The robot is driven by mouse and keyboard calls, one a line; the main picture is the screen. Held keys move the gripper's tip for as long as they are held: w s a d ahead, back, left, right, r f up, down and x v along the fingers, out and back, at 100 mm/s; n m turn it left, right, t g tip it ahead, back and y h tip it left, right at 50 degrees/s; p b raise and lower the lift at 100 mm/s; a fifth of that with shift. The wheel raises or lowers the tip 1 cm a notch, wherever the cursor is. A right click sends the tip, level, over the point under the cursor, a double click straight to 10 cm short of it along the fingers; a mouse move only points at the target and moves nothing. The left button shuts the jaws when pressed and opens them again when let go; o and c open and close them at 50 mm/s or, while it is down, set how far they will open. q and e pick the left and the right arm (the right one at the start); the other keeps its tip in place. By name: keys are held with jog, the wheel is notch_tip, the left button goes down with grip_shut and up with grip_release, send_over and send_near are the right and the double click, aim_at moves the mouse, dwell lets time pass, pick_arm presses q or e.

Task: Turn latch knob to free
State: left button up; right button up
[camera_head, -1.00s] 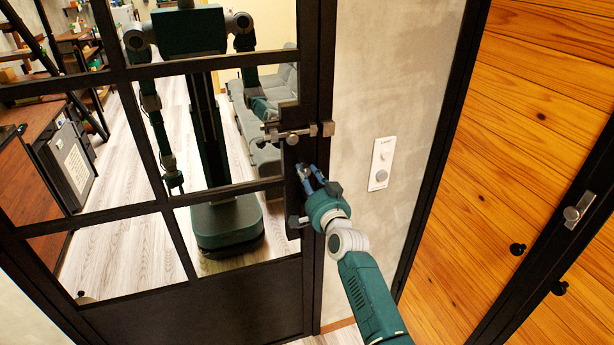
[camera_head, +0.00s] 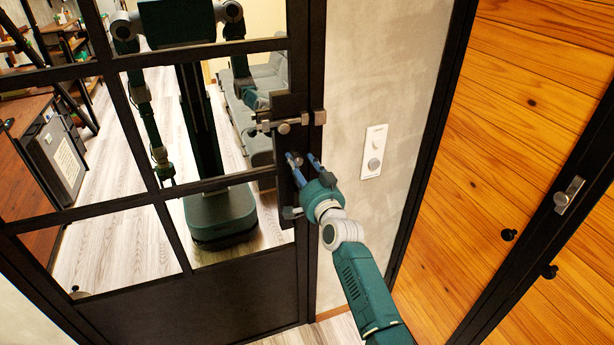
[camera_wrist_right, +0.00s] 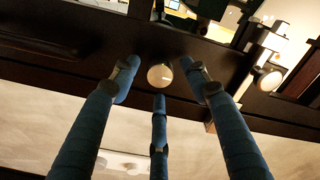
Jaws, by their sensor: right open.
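A round latch knob (camera_wrist_right: 160,76) sits on the dark door frame (camera_wrist_right: 60,60) in the right wrist view. My right gripper (camera_head: 299,157) is open beside the door's dark lock stile in the head view. Its blue fingers (camera_wrist_right: 160,105) point at the knob in the wrist view, spread around its line. They look clear of it, but contact is hard to judge. In the head view the fingers hide the knob. A metal slide bolt (camera_head: 285,122) sits just above the gripper, across door and jamb. My left gripper is not directly in view.
The glazed door (camera_head: 200,295) is shut and its panes show a robot like mine. A white switch plate (camera_head: 374,152) is on the pale wall just right of the gripper. A wooden panel (camera_head: 500,150) with black knobs stands farther right.

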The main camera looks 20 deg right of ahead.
jog(key=s, duration=1.1)
jog(key=shift+s+d, duration=0.15)
jog(key=shift+d, duration=0.05)
jog(key=s+a+f+n+g+b, duration=0.1)
jog(key=s+a+f+n+g, duration=0.3)
jog(key=f, duration=1.2)
jog(key=s+d+f+g+b, duration=0.15)
jog(key=s+f, duration=0.35)
jog(key=f, duration=1.2)
jog(key=s+a+f+n+g, duration=0.1)
jog(key=s+f+n+g, duration=0.3)
jog(key=s+f, duration=1.4)
jog(key=s+d+f+n+g+b, duration=0.1)
jog(key=s+f, duration=0.6)
jog(key=s, duration=0.8)
jog(key=s+d+f+n+g+b, duration=0.1)
jog(key=s+f+g, duration=0.5)
jog(key=s, duration=0.9)
notch_tip(320, 180, down, 2)
jog(key=shift+s+d+f+n+h, duration=0.1)
jog(key=shift+s+d+n+h, duration=0.25)
jog(key=shift+d+n, duration=0.45)
